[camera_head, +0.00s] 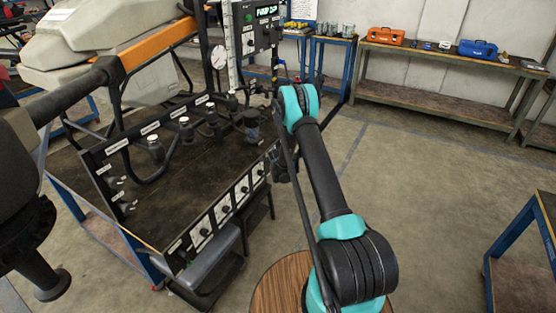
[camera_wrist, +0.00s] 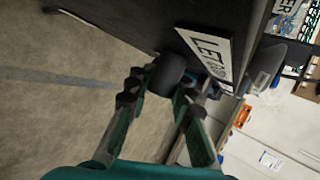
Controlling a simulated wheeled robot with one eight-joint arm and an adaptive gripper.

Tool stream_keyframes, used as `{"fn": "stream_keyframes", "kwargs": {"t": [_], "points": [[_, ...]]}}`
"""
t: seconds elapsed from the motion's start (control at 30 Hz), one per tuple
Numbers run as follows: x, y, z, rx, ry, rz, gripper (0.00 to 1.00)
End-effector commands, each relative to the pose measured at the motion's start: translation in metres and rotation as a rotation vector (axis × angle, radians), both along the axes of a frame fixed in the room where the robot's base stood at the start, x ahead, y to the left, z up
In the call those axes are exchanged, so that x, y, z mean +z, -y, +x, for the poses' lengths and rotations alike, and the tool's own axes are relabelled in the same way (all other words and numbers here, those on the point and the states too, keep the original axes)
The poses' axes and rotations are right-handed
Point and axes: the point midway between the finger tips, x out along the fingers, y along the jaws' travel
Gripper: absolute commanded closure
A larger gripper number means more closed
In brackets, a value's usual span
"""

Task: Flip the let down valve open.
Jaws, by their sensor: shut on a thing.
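In the wrist view, a white label reading "LET DO…" (camera_wrist: 207,52) is fixed to the edge of a dark panel. A dark rounded knob beside it (camera_wrist: 168,70), which I take as the let down valve's handle, sits between the fingers of my gripper (camera_wrist: 160,88). The fingers are shut on it. Part of the valve behind the fingers is hidden, and I cannot tell the handle's angle. In the head view, my gripper (camera_head: 281,166) is at the right edge of the black bench, mostly hidden by my arm, and the valve cannot be made out.
The black bench top (camera_head: 180,185) carries several labelled fittings and a pressure gauge (camera_head: 218,57). A workbench with orange and blue cases (camera_head: 440,75) is at the back right. The floor (camera_head: 430,180) right of my arm is clear.

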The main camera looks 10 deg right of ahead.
Motion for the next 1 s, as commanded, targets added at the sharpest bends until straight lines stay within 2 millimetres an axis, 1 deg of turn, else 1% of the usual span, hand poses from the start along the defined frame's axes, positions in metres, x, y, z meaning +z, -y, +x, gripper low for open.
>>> {"fn": "stream_keyframes", "kwargs": {"t": [0.17, 0.2, 0.27, 0.3, 0.57, 0.67, 0.77, 1.0], "points": [[-0.001, -0.001, -0.001, 0.000, -0.002, 0.000, 1.00], [-0.001, -0.001, -0.001, 0.000, -0.002, 0.000, 0.79], [-0.001, 0.000, -0.001, 0.000, -0.002, 0.000, 0.71], [-0.001, 0.000, 0.000, 0.000, -0.002, 0.000, 0.70], [0.000, 0.000, -0.001, 0.000, -0.002, 0.000, 0.70], [0.003, -0.001, -0.004, 0.000, -0.002, 0.000, 0.70], [0.010, -0.002, -0.013, 0.000, -0.002, 0.000, 0.70], [0.039, -0.007, -0.050, 0.000, -0.002, 0.000, 0.70]]}}
